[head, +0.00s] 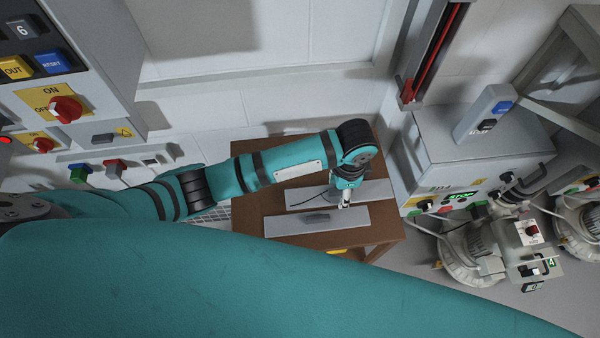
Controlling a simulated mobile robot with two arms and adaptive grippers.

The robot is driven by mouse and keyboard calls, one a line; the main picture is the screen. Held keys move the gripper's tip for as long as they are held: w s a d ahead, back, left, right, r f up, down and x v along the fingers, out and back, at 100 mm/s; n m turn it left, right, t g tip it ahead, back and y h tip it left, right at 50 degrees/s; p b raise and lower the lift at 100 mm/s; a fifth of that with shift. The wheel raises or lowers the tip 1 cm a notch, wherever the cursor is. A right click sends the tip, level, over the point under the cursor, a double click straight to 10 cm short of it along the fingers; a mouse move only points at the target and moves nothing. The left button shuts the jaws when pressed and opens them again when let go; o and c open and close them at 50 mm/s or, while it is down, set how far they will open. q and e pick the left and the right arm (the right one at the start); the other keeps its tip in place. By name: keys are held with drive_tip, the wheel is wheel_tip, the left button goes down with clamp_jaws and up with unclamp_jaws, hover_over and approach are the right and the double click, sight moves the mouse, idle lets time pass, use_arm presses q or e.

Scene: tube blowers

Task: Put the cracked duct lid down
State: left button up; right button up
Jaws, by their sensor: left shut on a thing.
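My left gripper (345,205) points down over the small brown table, shut on the cracked duct lid. Two long, flat grey plates show at the gripper. The front plate (288,225) has a dark patch near its middle, and the gripper's tips overlap its rear edge. The rear plate (376,192) is partly hidden behind the gripper, and a thin dark line crosses its left part. I cannot tell surely which plate is the cracked lid, nor whether the held one touches the tabletop. My right gripper is not in view.
The brown wooden table (250,185) has bare top to the left of the plates. A grey control box (470,150) stands close on its right, with pale blowers (470,255) beyond. A switch panel (75,75) is at the upper left. A white wall stands behind.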

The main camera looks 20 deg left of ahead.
use_arm(q)
drive_tip(key=w+a, duration=0.1)
drive_tip(key=a, duration=0.1)
drive_tip(key=w+a+p, duration=0.1)
drive_tip(key=a, duration=0.1)
drive_tip(key=w+a+p, duration=0.1)
drive_tip(key=a, duration=0.1)
drive_tip(key=shift+w+a+f, duration=0.15)
drive_tip(key=shift+w+a, duration=0.1)
drive_tip(key=w+a, duration=0.1)
drive_tip(key=a, duration=0.1)
drive_tip(key=w+a+p, duration=0.1)
drive_tip(key=w+a, duration=0.1)
drive_tip(key=a, duration=0.1)
drive_tip(key=shift+w+a+f, duration=0.1)
drive_tip(key=shift+a+f, duration=0.25)
drive_tip(key=shift+f, duration=0.05)
drive_tip(key=shift+w+a+f, duration=0.1)
drive_tip(key=shift+a, duration=0.1)
wheel_tip(320, 180, down, 3)
drive_tip(key=shift+r+p, duration=0.1)
drive_tip(key=shift+p, duration=0.5)
drive_tip(key=shift+f, duration=0.4)
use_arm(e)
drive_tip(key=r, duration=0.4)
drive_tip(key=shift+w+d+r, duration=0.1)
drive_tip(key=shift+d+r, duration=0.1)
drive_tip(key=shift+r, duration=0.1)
use_arm(q)
drive_tip(key=o, duration=1.4)
